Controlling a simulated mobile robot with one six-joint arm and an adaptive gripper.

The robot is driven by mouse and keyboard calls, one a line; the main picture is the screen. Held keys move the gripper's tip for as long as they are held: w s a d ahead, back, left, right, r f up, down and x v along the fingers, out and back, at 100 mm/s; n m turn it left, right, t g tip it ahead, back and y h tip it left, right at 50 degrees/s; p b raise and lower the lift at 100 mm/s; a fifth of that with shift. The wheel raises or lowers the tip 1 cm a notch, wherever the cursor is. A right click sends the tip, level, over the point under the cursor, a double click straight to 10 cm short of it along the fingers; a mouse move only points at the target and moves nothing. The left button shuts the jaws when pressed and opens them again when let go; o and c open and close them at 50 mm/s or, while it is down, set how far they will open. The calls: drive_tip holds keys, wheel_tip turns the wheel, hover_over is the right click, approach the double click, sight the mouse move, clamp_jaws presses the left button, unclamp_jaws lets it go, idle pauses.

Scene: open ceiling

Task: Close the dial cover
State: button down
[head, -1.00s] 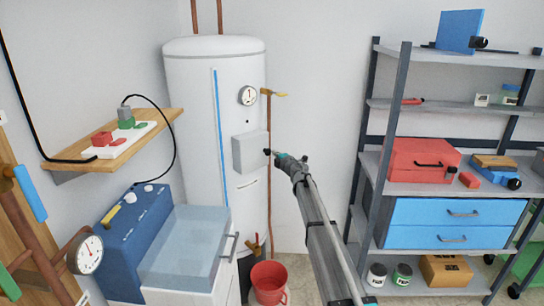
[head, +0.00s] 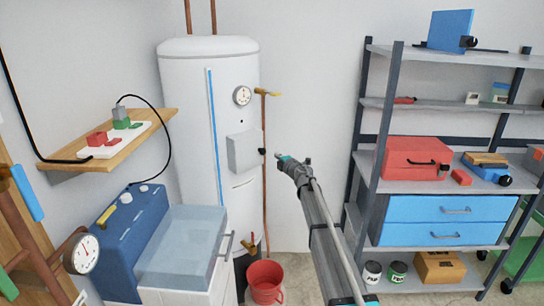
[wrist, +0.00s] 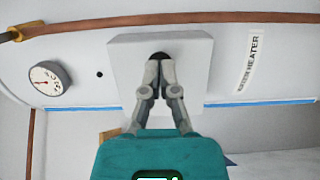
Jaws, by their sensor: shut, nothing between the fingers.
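The dial cover (head: 243,150) is a grey square panel on the front of the white water heater (head: 192,110). It looks flat against the heater, and no dial shows beneath it. A small dark knob (head: 262,151) sits at its right edge. My gripper (head: 277,156) is to the right of the knob, with a small gap between them in the head view. In the wrist view the shut, empty fingers (wrist: 160,78) point at the cover (wrist: 128,70) and partly hide the dark knob (wrist: 160,56).
A round gauge (head: 242,96) and a yellow-handled valve (head: 266,92) on a copper pipe are above the cover. A red bucket (head: 265,281) stands below. A metal shelf (head: 379,150) stands at right. The wall between heater and shelf is clear.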

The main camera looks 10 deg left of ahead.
drive_tip(key=w+d, duration=0.1)
drive_tip(key=d, duration=0.8)
drive_tip(key=shift+d, duration=0.2)
drive_tip(key=shift+w, duration=0.1)
drive_tip(key=shift+d, duration=0.1)
drive_tip(key=s+d+m+t+h+p, duration=0.1)
drive_tip(key=s+d+m+t+h, duration=0.1)
drive_tip(key=s+d+m+h, duration=0.35)
drive_tip(key=s+d+m+t+h, duration=0.1)
drive_tip(key=s+d+m+h, duration=0.1)
drive_tip(key=d+m+h, duration=0.45)
drive_tip(key=s+d+f+m+g+h+p, duration=0.1)
drive_tip(key=s+d+f+m+g+h, duration=0.35)
drive_tip(key=s+d+m, duration=0.5)
drive_tip(key=s+f+m+g+y, duration=0.1)
drive_tip(key=s+f+g+y, duration=0.1)
drive_tip(key=s, duration=0.9)
drive_tip(key=s+a+f+m+g+y+p, duration=0.1)
drive_tip(key=s+f+g, duration=0.3)
drive_tip(key=s, duration=0.7)
drive_tip(key=s+f+m+g+y+p, duration=0.1)
drive_tip(key=s+f+m+g+y, duration=0.1)
drive_tip(key=s+f+g, duration=0.2)
drive_tip(key=s+g, duration=0.3)
drive_tip(key=s, duration=0.5)
drive_tip(key=shift+a+y, duration=0.15)
drive_tip(key=shift+y, duration=0.2)
